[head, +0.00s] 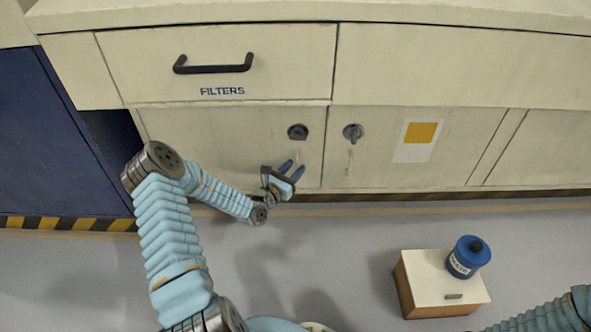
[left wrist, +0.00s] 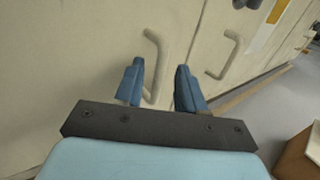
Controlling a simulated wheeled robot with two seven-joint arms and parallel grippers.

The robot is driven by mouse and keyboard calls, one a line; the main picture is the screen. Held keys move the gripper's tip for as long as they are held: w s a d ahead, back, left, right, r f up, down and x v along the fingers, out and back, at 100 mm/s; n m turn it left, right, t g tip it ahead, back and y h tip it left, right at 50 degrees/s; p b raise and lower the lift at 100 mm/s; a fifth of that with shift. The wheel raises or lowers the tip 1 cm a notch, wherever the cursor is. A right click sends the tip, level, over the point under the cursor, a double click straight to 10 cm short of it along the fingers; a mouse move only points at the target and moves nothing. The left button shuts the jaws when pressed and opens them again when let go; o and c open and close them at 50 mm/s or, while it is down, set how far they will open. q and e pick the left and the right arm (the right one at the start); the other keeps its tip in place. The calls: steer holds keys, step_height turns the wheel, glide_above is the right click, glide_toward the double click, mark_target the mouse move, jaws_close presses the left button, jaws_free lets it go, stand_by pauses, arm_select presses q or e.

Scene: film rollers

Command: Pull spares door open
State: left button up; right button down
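Two cream cabinet doors sit side by side under the FILTERS drawer: a left door (head: 215,140) and a right door (head: 375,170). No label reading spares shows, so I cannot tell which one is the spares door. In the left wrist view, a pale vertical handle (left wrist: 160,55) stands on the left door and a second handle (left wrist: 229,55) on the right door. My left gripper (head: 291,171) is open in front of the left door's lower right part. Its fingers (left wrist: 160,84) appear on either side of the nearer handle; contact cannot be told. My right gripper is out of view.
The FILTERS drawer (head: 215,65) with a black handle is above. Dark round latches (head: 297,131) sit on both doors. A small wooden box (head: 420,285) with a blue canister (head: 468,257) stands on the floor at right. The floor before the doors is otherwise clear.

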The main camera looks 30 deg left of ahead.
arm_select(q)
steer(key=shift+w, duration=0.6)
jaws_close()
